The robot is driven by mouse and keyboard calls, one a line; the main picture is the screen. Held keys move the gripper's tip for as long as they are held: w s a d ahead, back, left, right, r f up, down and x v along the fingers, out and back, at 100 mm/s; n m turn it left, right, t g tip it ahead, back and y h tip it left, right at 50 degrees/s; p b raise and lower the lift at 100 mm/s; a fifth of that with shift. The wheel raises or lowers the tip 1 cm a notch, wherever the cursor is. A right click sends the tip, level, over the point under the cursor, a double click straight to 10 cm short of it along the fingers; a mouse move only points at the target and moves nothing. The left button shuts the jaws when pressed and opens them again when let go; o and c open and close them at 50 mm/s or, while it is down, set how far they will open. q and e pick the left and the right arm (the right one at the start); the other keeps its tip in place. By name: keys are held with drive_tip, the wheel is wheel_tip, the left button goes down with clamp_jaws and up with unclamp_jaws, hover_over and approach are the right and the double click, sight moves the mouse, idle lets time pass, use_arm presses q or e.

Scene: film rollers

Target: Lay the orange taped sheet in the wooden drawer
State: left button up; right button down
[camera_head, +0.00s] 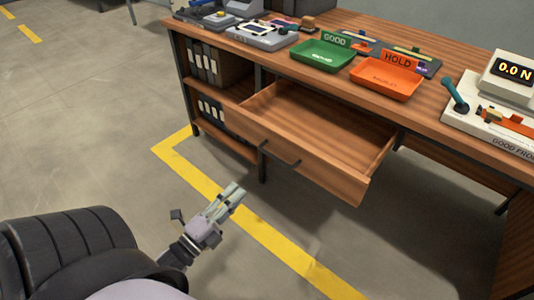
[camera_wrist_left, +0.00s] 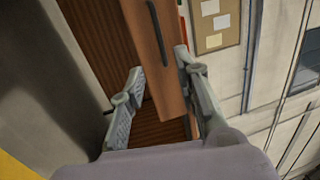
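The wooden drawer (camera_head: 325,178) is pulled out from under the bench top and looks empty inside. Its front with the dark handle also shows in the left wrist view (camera_wrist_left: 167,85), between and beyond my fingers. My left gripper (camera_head: 238,191) is in front of the drawer, apart from the handle, over the floor. In the left wrist view its fingers (camera_wrist_left: 160,62) are spread with nothing between them. An orange strip (camera_head: 510,122) lies on the white tester at the right; I cannot tell if it is the orange taped sheet. My right gripper is not in view.
On the wooden bench (camera_head: 440,108) stand a green GOOD tray (camera_head: 322,57), an orange HOLD tray (camera_head: 387,80) and a force readout (camera_head: 512,72). Shelves with binders (camera_head: 202,62) are left of the drawer. Yellow tape (camera_head: 270,238) marks the open floor in front.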

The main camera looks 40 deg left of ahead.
sight(274, 156)
use_arm(q)
drive_tip(key=b+x, duration=0.1)
drive_tip(key=x, duration=1.5)
drive_tip(key=shift+w+f, duration=0.15)
drive_tip(key=shift+a, duration=0.1)
drive_tip(key=shift+c, duration=0.5)
clamp_jaws()
